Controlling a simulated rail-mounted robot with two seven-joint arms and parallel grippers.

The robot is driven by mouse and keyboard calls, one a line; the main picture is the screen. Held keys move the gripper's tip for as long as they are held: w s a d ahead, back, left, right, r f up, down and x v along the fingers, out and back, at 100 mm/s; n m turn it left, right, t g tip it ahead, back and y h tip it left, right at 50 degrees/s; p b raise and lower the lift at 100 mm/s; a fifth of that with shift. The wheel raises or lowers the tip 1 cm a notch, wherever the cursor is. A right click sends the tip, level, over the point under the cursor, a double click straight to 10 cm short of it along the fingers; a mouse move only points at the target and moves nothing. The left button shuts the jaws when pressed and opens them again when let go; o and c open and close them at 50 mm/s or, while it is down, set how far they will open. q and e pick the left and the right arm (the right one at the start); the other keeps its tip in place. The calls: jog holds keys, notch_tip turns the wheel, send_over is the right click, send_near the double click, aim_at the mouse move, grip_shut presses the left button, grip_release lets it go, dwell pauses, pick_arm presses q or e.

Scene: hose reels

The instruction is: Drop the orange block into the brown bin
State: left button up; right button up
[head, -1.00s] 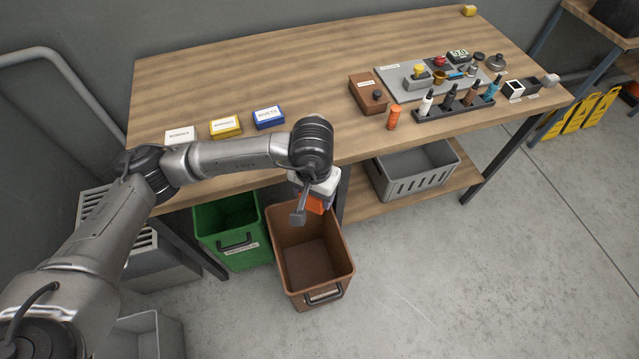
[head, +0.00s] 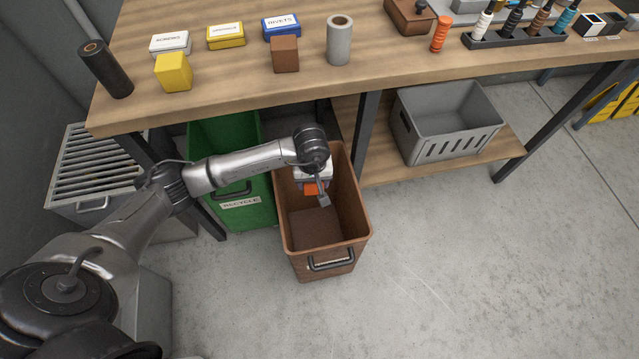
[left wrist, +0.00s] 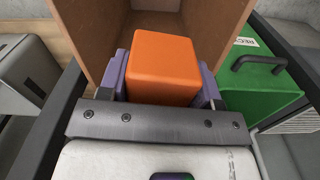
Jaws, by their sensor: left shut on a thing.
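The orange block (left wrist: 163,72) is held between the purple fingers of my left gripper (left wrist: 160,80) in the left wrist view. In the head view a small part of the orange block (head: 311,188) shows below my left gripper (head: 313,186), which is shut on it. The brown bin (head: 350,218) stands open on the floor in front of the bench. The gripper and block are over the bin's opening, near its back; how deep they are is hard to tell. The brown bin (left wrist: 110,40) also fills the upper middle of the left wrist view. My right gripper is not in view.
A green recycle bin (head: 262,188) stands just left of the brown bin. A wooden bench (head: 230,82) bears boxes, blocks and rolls above. A grey crate (head: 450,130) sits on the lower shelf. The floor to the right is clear.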

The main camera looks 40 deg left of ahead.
pick_arm(q)
jog(key=shift+w+a+f+n, duration=0.55)
jog(key=shift+a+f+n, duration=0.15)
jog(key=shift+w+a+f+b, duration=0.1)
jog(key=shift+a+f+b, duration=0.05)
jog(key=shift+f+b, duration=2.2)
jog(key=shift+f, duration=0.65)
jog(key=o, duration=1.1)
jog(key=shift+c, duration=0.2)
notch_tip(320, 180, up, 12)
jog(key=p, duration=0.5)
jog(key=shift+r+p, duration=0.55)
jog(key=shift+r, duration=0.4)
